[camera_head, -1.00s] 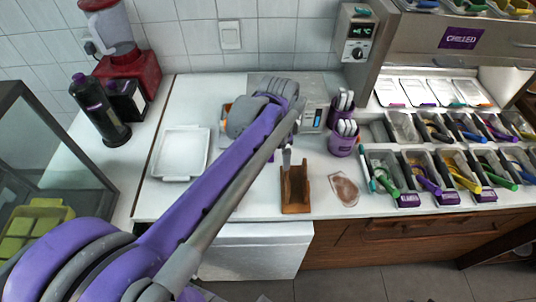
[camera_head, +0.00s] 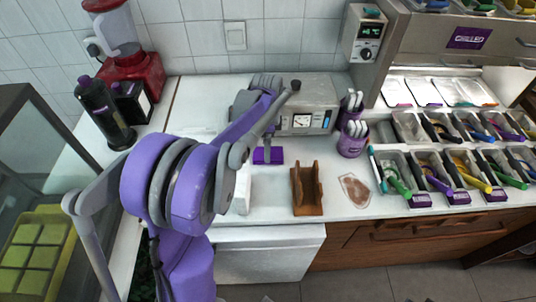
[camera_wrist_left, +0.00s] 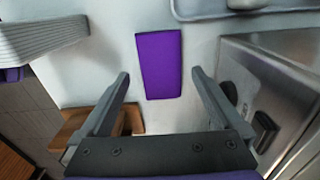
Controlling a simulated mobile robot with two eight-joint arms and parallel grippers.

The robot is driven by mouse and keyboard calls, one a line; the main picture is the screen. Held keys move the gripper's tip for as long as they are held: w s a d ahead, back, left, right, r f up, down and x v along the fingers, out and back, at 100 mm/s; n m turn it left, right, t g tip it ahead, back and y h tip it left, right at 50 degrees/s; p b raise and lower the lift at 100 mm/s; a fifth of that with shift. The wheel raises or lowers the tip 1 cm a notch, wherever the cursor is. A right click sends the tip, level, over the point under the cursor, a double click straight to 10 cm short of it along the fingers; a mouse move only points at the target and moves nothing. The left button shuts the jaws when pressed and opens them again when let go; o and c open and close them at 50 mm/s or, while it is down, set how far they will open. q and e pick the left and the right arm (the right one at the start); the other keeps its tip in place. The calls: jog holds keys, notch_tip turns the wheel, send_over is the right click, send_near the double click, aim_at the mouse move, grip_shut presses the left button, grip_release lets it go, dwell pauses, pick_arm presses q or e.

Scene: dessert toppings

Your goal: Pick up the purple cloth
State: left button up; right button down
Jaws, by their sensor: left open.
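The purple cloth (camera_head: 268,156) lies flat on the white counter, left of and behind the wooden holder. In the left wrist view the cloth (camera_wrist_left: 159,50) is a purple rectangle. My left gripper (camera_wrist_left: 160,76) is open and empty; its two fingers show on either side of the cloth's near part in that view. In the head view my left gripper (camera_head: 267,143) points down over the cloth, and its arm hides part of the counter. I cannot tell the exact height of the fingertips. My right gripper is in neither view.
A wooden holder (camera_head: 307,190) stands near the counter's front edge, with a brown patch (camera_head: 355,190) to its right. A steel machine with a dial (camera_head: 308,112) stands behind the cloth. A purple cup of utensils (camera_head: 352,139) and topping bins are at right.

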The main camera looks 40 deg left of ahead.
pick_arm(q)
notch_tip(320, 180, down, 3)
jog(key=shift+w+f, duration=0.1)
jog(key=shift+f, duration=0.1)
jog(key=shift+c, duration=0.2)
jog(key=c, duration=1.2)
jog(key=shift+r, duration=0.1)
notch_tip(320, 180, up, 10)
